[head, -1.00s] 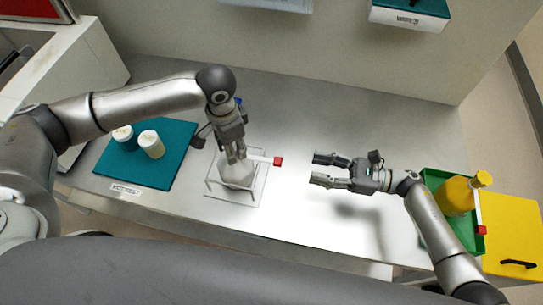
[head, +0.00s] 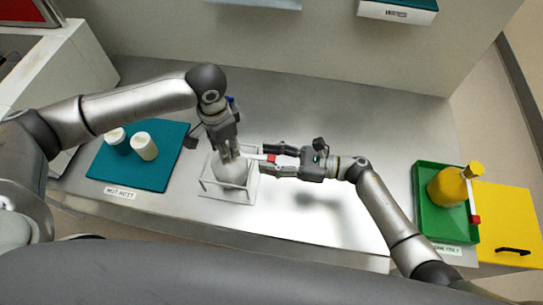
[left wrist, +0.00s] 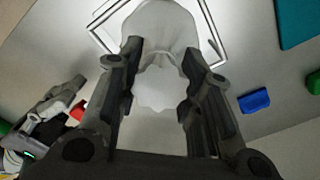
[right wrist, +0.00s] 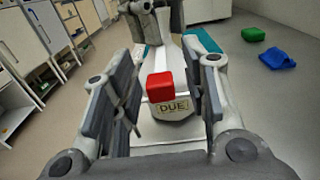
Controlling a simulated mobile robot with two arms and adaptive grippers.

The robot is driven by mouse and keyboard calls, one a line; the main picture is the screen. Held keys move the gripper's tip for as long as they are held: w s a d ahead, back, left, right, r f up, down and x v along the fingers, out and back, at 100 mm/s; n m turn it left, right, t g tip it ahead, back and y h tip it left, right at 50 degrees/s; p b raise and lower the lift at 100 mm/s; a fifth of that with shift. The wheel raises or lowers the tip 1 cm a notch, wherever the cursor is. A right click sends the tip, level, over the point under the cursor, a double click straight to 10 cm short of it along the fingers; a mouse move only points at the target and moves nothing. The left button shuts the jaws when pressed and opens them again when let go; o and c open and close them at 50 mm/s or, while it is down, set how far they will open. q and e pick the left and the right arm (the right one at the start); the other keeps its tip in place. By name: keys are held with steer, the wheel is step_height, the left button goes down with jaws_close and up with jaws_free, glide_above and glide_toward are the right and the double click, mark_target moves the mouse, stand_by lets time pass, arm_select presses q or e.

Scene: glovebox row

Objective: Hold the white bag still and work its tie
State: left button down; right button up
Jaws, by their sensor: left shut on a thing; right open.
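The white bag (head: 229,174) stands upright inside a clear wire-like stand (head: 208,187). My left gripper (head: 230,153) reaches down from above and is shut on the bag's gathered neck; its fingers flank the neck in the left wrist view (left wrist: 160,65). The bag's white tie sticks out to the right and ends in a red tab (head: 270,158). My right gripper (head: 277,161) is open, with its fingers on either side of the red tab. In the right wrist view the tab (right wrist: 160,87) lies between the open fingers, and a DUE label (right wrist: 172,107) shows on the bag.
A blue piece (left wrist: 254,101) lies behind. The bench between stand and tray is clear.

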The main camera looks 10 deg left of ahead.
mark_target(254, 157)
jaws_close()
steer(key=a, duration=0.4)
steer(key=shift+a, duration=0.25)
jaws_free()
steer(key=d, duration=1.2)
arm_select(q)
steer(key=c, duration=0.9)
jaws_free()
